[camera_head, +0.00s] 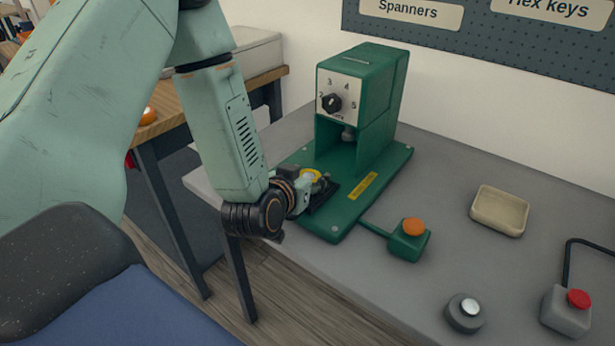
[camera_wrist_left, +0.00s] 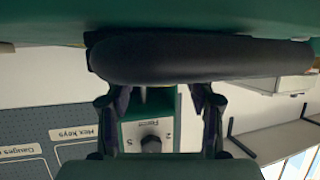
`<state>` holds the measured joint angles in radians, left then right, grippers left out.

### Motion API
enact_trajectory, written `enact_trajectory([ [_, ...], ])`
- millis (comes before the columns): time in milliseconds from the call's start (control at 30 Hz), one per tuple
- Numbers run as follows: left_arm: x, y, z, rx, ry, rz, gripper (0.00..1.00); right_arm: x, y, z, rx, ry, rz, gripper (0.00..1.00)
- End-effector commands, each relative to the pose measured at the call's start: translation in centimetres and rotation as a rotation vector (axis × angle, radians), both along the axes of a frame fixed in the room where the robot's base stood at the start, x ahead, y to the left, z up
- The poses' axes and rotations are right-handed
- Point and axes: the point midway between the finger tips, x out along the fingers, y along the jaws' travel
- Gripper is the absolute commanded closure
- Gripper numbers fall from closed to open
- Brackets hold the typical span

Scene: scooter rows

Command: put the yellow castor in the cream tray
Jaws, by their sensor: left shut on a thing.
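The yellow castor (camera_head: 313,174) shows as a small yellow piece at the tips of my left gripper (camera_head: 306,188), over the base of the green machine (camera_head: 362,130). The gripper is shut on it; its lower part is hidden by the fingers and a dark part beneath. I cannot tell whether the castor touches the base. The cream tray (camera_head: 499,211) lies on the grey table to the right and looks empty. In the left wrist view the gripper's fingers (camera_wrist_left: 160,112) show, with a dark rounded bar across them; the castor cannot be made out there.
A green box with an orange button (camera_head: 412,228) is joined to the machine's base. A round grey knob (camera_head: 465,312) and a grey box with a red button (camera_head: 578,299) stand at the front right. Grey tabletop (camera_head: 440,182) lies bare between machine and tray.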

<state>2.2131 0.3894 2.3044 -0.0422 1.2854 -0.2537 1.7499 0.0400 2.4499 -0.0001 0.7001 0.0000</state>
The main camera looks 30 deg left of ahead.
Motion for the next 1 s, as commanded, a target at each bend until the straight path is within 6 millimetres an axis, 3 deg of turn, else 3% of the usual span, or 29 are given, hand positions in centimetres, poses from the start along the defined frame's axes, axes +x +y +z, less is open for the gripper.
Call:
enact_trajectory([
  [300, 0.01, 0.00, -0.58, 0.000, -0.001, 0.000, 0.87, 0.00, 0.00, -0.40, 0.000, 0.000, 0.000, 1.00],
  [333, -0.01, 0.00, -0.56, 0.000, 0.000, 0.000, 0.44, 0.01, 0.00, -0.37, 0.000, 0.000, 0.000, 1.00],
  [567, -0.03, -0.01, -0.51, 0.000, 0.001, 0.000, 0.24, 0.01, 0.00, -0.31, 0.000, 0.000, 0.000, 1.00],
  [1000, -0.02, 0.00, -0.45, -0.001, -0.001, 0.000, 0.23, 0.00, 0.00, -0.83, 0.000, 0.000, 0.000, 1.00],
])
